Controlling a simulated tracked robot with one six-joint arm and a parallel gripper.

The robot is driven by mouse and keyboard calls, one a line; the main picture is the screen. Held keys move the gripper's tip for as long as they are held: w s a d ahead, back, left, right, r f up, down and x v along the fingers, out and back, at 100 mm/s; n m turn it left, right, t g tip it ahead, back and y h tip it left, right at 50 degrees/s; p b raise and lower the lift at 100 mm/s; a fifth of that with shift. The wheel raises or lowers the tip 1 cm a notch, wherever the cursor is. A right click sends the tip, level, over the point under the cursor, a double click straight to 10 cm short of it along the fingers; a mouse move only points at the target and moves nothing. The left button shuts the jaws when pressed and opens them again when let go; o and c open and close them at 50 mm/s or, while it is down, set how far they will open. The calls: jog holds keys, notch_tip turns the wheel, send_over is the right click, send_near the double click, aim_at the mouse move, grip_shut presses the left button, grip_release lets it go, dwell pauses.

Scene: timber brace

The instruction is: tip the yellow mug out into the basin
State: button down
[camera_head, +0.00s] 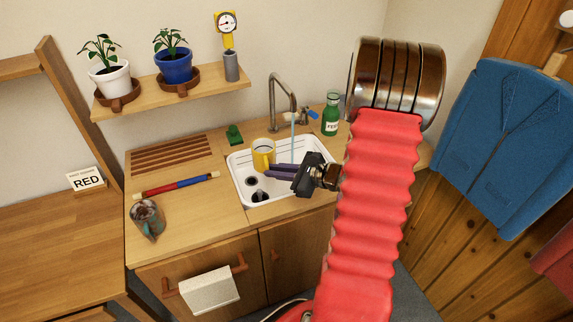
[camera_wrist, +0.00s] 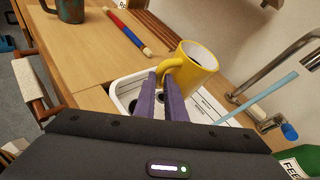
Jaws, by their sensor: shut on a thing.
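The yellow mug (camera_head: 263,153) hangs over the white basin (camera_head: 241,178), looking upright or nearly so in the head view. Its mouth shows a dark inside in the wrist view (camera_wrist: 197,68); I cannot tell what is in it. My gripper (camera_head: 271,171) reaches in from the right with its purple fingers shut on the mug, at its handle side in the wrist view (camera_wrist: 164,80). My gripper hides part of the basin.
A tap (camera_head: 284,100) stands behind the basin with a pale blue stream (camera_head: 292,138) falling to the mug's right. A green bottle (camera_head: 330,117) is right of it.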

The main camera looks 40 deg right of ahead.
jog(key=shift+r, duration=0.15)
notch_tip(320, 180, up, 3)
jog(key=shift+f, duration=0.1)
dwell(0.6)
